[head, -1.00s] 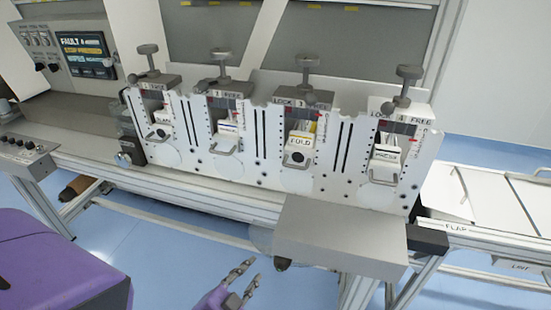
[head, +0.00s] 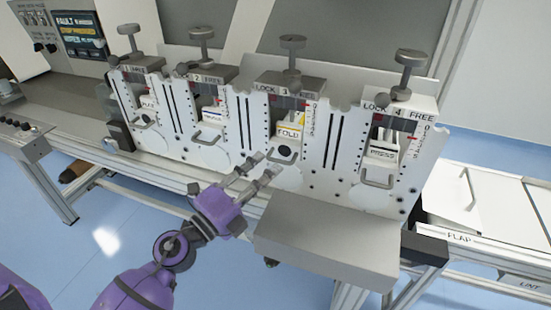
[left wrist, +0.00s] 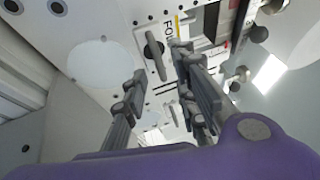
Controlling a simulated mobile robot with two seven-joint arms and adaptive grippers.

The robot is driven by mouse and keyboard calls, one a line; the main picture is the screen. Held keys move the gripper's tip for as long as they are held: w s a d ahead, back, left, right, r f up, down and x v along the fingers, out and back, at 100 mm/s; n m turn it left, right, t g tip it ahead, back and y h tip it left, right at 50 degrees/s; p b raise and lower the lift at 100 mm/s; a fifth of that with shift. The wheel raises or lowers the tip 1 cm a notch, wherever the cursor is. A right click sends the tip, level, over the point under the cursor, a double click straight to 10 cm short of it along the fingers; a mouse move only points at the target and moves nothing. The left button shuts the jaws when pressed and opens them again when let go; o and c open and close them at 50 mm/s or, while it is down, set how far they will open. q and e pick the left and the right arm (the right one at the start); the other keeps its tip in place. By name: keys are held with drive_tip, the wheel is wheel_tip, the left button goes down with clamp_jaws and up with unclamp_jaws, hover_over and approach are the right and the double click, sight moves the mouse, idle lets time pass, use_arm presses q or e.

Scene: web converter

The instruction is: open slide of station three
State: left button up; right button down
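Station three (head: 289,90) is the white panel unit marked "LOCK 3" with a T-shaped knob on top. Its slide block (head: 290,132) is labelled "FOLD" and has a dark round spot below the label. My left gripper (head: 265,166) is just in front of the lower left of this slide, with its fingers apart. In the left wrist view, the grey slide handle (left wrist: 155,62) appears between the two open fingertips (left wrist: 160,66). I cannot tell whether either finger touches it. In the head view the handle is partly hidden by the fingers. My right gripper is not in view.
Station four (head: 384,148), labelled "PRESS", stands to the right, and stations one and two stand to the left. A grey box (head: 325,243) juts out below station three, close to my left arm. A control screen (head: 80,35) is at the far left.

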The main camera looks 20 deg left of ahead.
sight(277, 161)
use_arm(q)
drive_tip(key=p+x, duration=0.1)
drive_tip(key=x, duration=0.4)
clamp_jaws()
drive_tip(key=shift+a, duration=0.1)
